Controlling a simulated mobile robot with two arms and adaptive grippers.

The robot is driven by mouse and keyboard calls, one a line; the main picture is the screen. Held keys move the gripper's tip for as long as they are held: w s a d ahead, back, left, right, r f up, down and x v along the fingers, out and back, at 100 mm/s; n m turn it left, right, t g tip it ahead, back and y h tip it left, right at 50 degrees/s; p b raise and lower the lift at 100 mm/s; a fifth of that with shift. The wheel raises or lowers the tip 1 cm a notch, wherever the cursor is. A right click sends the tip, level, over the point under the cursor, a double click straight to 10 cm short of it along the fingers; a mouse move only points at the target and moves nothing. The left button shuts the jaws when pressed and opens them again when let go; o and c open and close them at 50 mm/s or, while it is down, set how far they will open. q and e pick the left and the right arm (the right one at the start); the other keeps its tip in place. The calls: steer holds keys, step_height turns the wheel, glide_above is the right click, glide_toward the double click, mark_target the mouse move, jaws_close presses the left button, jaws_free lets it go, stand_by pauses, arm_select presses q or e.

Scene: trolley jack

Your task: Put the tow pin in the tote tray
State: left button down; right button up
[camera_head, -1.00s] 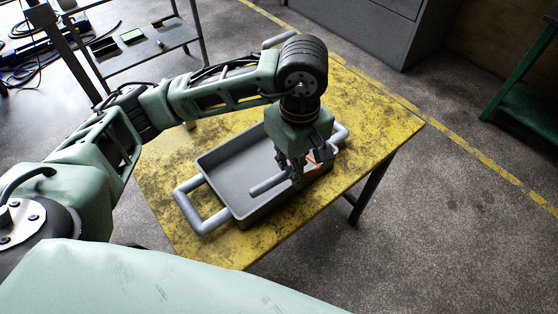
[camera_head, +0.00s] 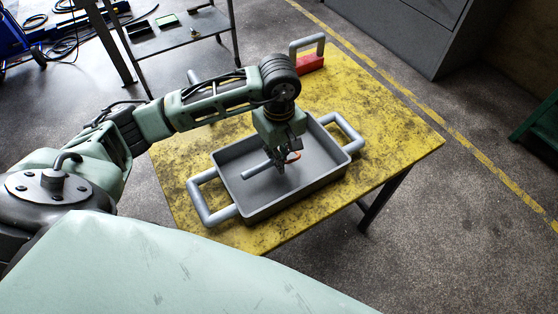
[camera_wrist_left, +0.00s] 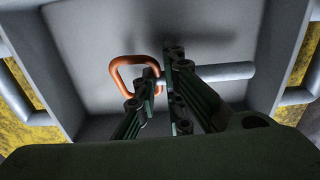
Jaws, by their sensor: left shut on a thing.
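The tow pin is a grey rod (camera_head: 257,170) with an orange ring handle (camera_head: 295,156) at one end. My left gripper (camera_head: 279,168) points down over the grey tote tray (camera_head: 300,197) and is shut on the pin near the ring. The pin lies roughly level within the tray's outline; I cannot tell whether it touches the floor. In the left wrist view, the fingers (camera_wrist_left: 160,80) cross the rod (camera_wrist_left: 228,71) beside the ring (camera_wrist_left: 113,74), with the tray floor behind. My right gripper is not in view.
The tray stands on a worn yellow table (camera_head: 390,150), with a grey loop handle at each end. A red block (camera_head: 310,64) with a grey handle is at the table's far edge. A metal shelf trolley (camera_head: 180,35) stands behind. The table's right side is clear.

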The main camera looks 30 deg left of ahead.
arm_select(q)
step_height(320, 180, down, 4)
steer(key=shift+r+p, duration=0.1)
steer(key=shift+p, duration=0.4)
steer(key=shift+f, duration=0.2)
steer(key=c, duration=1.8)
jaws_free()
steer(key=shift+c, duration=0.2)
steer(key=shift+r, duration=0.1)
